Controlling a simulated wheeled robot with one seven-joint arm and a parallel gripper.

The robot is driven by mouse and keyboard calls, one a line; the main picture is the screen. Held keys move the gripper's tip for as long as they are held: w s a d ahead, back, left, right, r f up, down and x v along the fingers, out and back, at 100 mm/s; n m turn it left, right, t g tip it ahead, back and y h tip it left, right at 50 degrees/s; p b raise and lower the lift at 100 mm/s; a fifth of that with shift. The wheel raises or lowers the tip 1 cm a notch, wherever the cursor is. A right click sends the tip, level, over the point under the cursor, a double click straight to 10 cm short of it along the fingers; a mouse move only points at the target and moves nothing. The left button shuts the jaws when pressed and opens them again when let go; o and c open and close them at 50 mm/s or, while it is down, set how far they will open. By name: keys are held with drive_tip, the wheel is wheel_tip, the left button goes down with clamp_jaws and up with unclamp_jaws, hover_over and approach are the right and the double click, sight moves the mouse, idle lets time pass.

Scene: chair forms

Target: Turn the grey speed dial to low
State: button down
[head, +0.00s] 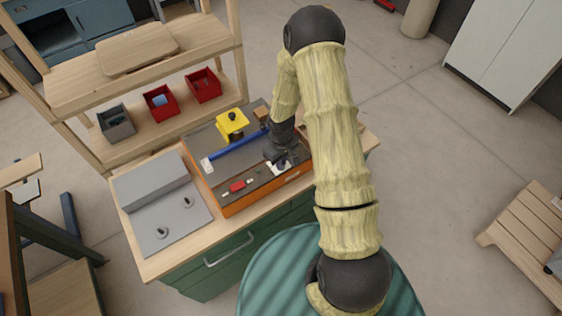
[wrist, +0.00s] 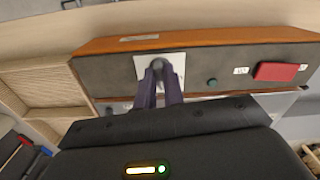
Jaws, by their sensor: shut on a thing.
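The grey speed dial (wrist: 158,63) stands on a white plate (wrist: 178,61) on the dark front panel of an orange-sided machine (wrist: 115,72). In the wrist view the two dark fingers of my gripper (wrist: 159,75) are shut on the dial and cover its sides. In the head view my gripper (head: 281,157) reaches down at the machine's front right, and the white plate (head: 275,168) shows only partly beside it. The dial is mostly hidden there. I cannot read its marks or tell which setting it points to.
A red switch (wrist: 278,71) and a small dark green button (wrist: 212,82) sit on the same panel. A blue bar (head: 237,145) and a yellow part (head: 232,121) are on the machine's top. A grey plate with knobs (head: 170,222) lies left on the bench. Red bins (head: 203,85) stand behind.

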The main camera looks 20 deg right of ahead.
drive_tip(key=n, duration=0.4)
drive_tip(key=shift+d+n, duration=0.1)
drive_tip(key=shift+n, duration=0.2)
drive_tip(key=n, duration=0.3)
drive_tip(key=shift+w, duration=0.1)
drive_tip(key=shift+r+n, duration=0.1)
drive_tip(key=shift+n, duration=0.3)
drive_tip(key=c, duration=1.5)
unclamp_jaws()
wheel_tip(320, 180, up, 17)
drive_tip(key=b, duration=0.1)
drive_tip(key=shift+r, duration=0.15)
